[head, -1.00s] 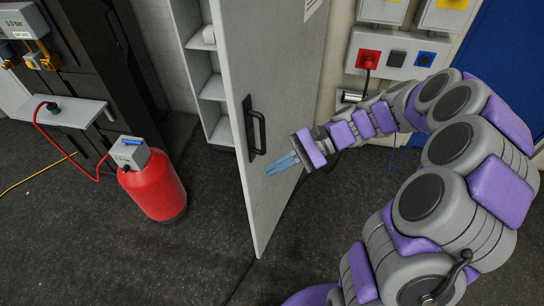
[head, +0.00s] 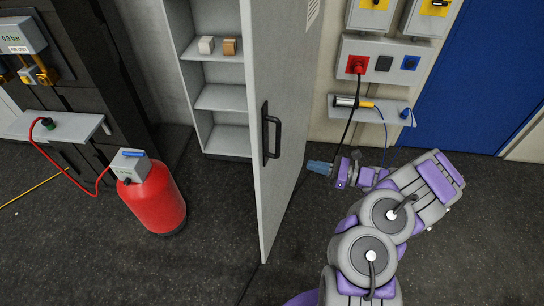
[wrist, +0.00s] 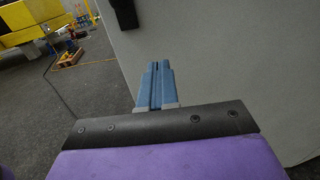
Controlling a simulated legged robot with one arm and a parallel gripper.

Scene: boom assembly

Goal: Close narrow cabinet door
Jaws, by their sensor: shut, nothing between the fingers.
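The narrow cabinet door (head: 290,90) is grey and stands wide open, swung out toward me in the head view. Its dark handle (head: 271,135) is on the face to the left. The open cabinet (head: 221,75) shows shelves behind it, left of the door. My gripper (head: 313,167) is shut and empty, just right of the door's free part, on the side away from the cabinet opening. In the wrist view my gripper's blue fingers (wrist: 156,68) lie together in front of a plain grey panel, which looks like the door (wrist: 230,70). I cannot tell if they touch it.
A red cylinder (head: 153,200) stands on the floor at left, with a hose to a small shelf (head: 60,124). At right, a wall shelf (head: 345,113) and socket boxes hang beside a blue door (head: 480,80). The floor before the cabinet door is clear.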

